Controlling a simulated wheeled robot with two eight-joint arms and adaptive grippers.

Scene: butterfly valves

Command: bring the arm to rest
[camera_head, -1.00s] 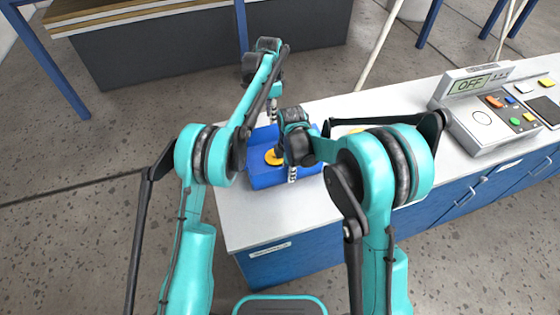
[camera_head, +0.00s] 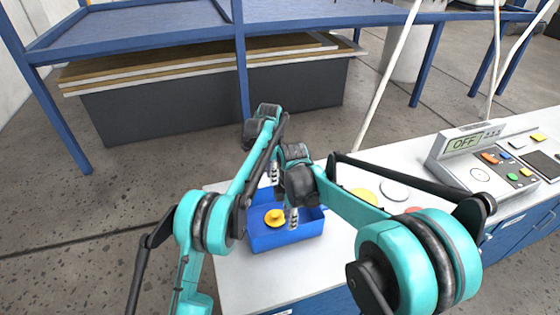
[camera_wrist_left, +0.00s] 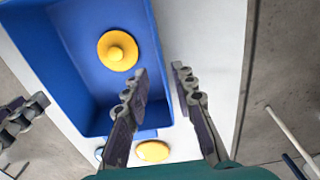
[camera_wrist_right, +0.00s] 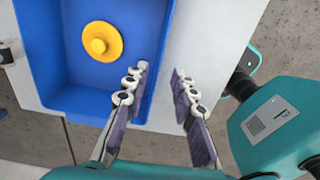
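A yellow disc with a raised knob (camera_head: 274,216) lies inside the blue tray (camera_head: 290,236) on the white worktop. The disc also shows in the left wrist view (camera_wrist_left: 117,50) and in the right wrist view (camera_wrist_right: 102,41). My left gripper (camera_head: 273,174) is over the far part of the tray, with its fingers apart and nothing between them (camera_wrist_left: 160,71). My right gripper (camera_head: 293,216) is over the tray, right of the disc, also with fingers apart and empty (camera_wrist_right: 160,70). Neither gripper touches the disc.
Another yellow disc (camera_head: 364,195), a grey disc (camera_head: 394,190) and a partly hidden red piece (camera_head: 413,210) lie right of the tray. A console reading OFF (camera_head: 466,143) stands further right. A blue-framed table (camera_head: 150,28) is behind.

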